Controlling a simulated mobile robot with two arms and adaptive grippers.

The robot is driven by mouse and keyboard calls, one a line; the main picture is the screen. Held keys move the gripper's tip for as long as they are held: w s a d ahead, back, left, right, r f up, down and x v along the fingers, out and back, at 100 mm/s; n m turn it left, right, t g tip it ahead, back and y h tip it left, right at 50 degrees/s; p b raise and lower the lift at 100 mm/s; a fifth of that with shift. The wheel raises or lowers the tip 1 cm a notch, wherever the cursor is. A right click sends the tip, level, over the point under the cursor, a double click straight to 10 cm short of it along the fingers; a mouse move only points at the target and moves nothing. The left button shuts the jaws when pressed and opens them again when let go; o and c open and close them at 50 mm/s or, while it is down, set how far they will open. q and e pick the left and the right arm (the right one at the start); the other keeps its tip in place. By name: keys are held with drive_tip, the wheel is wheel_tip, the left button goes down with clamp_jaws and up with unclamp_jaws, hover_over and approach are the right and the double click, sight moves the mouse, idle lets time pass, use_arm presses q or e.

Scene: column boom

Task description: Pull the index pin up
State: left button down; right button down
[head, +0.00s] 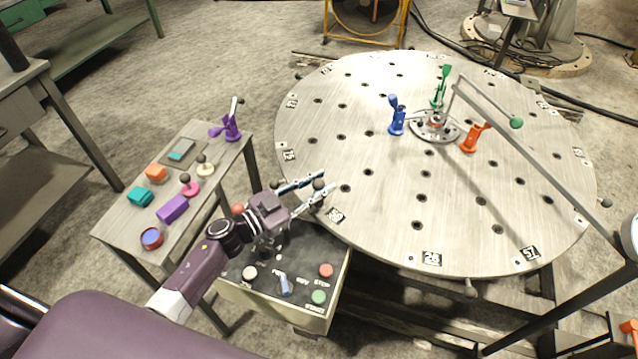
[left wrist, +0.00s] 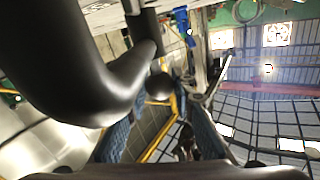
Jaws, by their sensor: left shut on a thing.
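The index pin shows as a dark ball knob (head: 318,184) at the near left rim of the large round table (head: 375,215). My left gripper (head: 312,190) reaches in from the lower left, with one finger on each side of the knob, and is shut on it. The pin's shaft below the knob is hidden by the gripper. In the left wrist view the dark ball knob (left wrist: 158,87) shows beyond and between the two blue-grey fingers. My right gripper is not in view.
A control box (head: 265,290) with buttons and a lever stands just below my left gripper. A side table (head: 125,225) with small coloured parts is at the left. Blue, green and orange clamps stand around the round table's hub (head: 434,124). A long bar crosses its right side.

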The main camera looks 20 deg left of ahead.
sight(318, 180)
use_arm(q)
drive_tip(key=shift+r+p, duration=0.45)
drive_tip(key=shift+p, duration=0.05)
wheel_tip(318, 180, up, 3)
drive_tip(key=p, duration=0.3)
drive_tip(key=shift+f, duration=0.1)
drive_tip(key=shift+w+f, duration=0.1)
drive_tip(key=c, duration=1.7)
unclamp_jaws()
drive_tip(key=shift+o, duration=0.4)
